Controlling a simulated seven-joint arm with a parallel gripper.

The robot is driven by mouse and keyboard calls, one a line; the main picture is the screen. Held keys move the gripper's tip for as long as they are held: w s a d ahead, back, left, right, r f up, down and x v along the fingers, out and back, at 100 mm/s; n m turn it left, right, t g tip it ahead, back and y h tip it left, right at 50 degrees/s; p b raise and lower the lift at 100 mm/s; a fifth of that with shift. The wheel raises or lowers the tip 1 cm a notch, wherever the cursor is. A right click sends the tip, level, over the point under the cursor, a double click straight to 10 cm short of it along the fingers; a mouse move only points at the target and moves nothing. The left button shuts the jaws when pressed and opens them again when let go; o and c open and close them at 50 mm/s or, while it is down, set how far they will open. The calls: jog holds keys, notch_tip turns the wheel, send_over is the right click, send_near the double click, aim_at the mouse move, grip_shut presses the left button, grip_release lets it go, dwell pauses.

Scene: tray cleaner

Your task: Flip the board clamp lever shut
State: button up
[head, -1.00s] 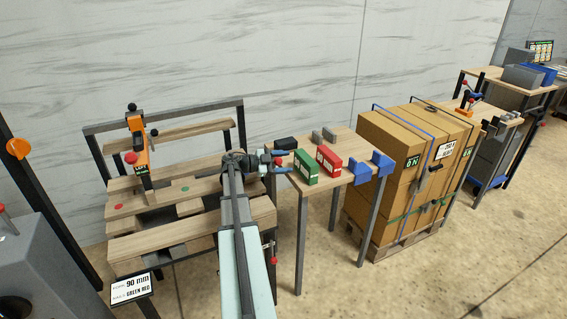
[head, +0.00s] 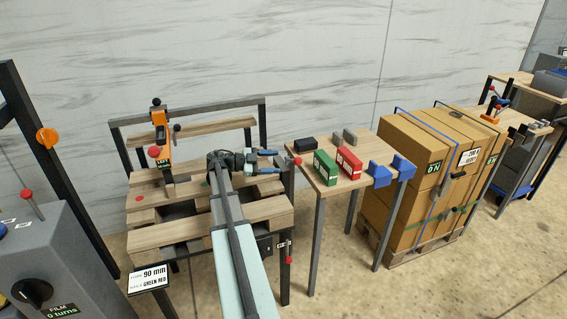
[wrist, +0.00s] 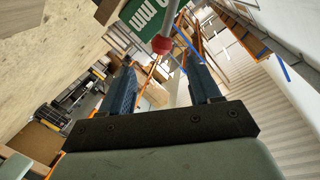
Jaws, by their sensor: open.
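A lever with a red ball knob (head: 297,161) stands at the right end of the wooden bench, just beyond my gripper's fingertips. In the wrist view the red knob (wrist: 161,45) on its grey rod shows ahead of the gap between the fingers, apart from both. My gripper (head: 277,161) is open and empty, its blue fingers pointing right toward the knob. The wrist view shows both fingers (wrist: 163,78) spread wide. A second red-tipped lever (head: 288,259) hangs low on the bench's right side. I cannot tell which lever works the clamp.
A side table (head: 325,180) to the right holds a green block (head: 325,167), a red block (head: 348,163) and blue supports (head: 380,174). Strapped cartons (head: 405,165) stand farther right. A grey machine (head: 60,255) is at front left.

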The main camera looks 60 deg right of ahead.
jog(key=shift+v, duration=0.75)
